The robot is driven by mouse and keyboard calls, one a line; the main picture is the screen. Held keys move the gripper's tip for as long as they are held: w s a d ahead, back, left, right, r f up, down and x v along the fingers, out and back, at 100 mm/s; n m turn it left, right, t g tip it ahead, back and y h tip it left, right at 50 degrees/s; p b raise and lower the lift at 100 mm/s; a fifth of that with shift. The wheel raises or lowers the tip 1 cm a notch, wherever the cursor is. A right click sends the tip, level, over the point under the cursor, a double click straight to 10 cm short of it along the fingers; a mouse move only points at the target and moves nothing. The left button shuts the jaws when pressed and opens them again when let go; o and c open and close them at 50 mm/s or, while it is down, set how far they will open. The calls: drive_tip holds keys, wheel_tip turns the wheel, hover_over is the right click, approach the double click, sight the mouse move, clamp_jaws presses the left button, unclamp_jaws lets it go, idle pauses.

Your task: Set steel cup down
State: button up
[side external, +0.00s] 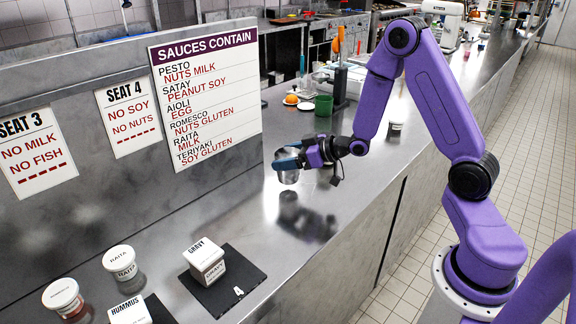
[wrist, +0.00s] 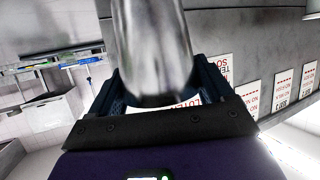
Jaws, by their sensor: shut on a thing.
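The steel cup (side external: 289,176) is between the fingers of my gripper (side external: 290,163) in the side external view, held near the counter. Its reflection shows on the steel just below it, and I cannot tell whether its base touches. In the wrist view the shiny cup (wrist: 152,45) fills the upper middle. The blue fingers of my gripper (wrist: 152,90) stand on either side of it, shut on it. The cup's far end is cut off by the top of the wrist view.
The steel counter (side external: 330,195) is clear around the cup. A green cup (side external: 323,106) and an orange item (side external: 291,99) stand behind. A small dark-sided cup (side external: 395,129) stands to the right. A gravy box (side external: 207,262) on a black mat (side external: 255,276) and a raita jar (side external: 122,262) are at front left.

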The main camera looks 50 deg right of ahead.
drive_tip(key=shift+f, duration=1.3)
drive_tip(key=shift+f, duration=0.15)
drive_tip(key=o, duration=1)
drive_tip(key=shift+c, duration=0.2)
drive_tip(key=shift+s+r, duration=0.1)
drive_tip(key=shift+r, duration=0.1)
drive_tip(key=v, duration=0.7)
drive_tip(key=shift+s, duration=0.15)
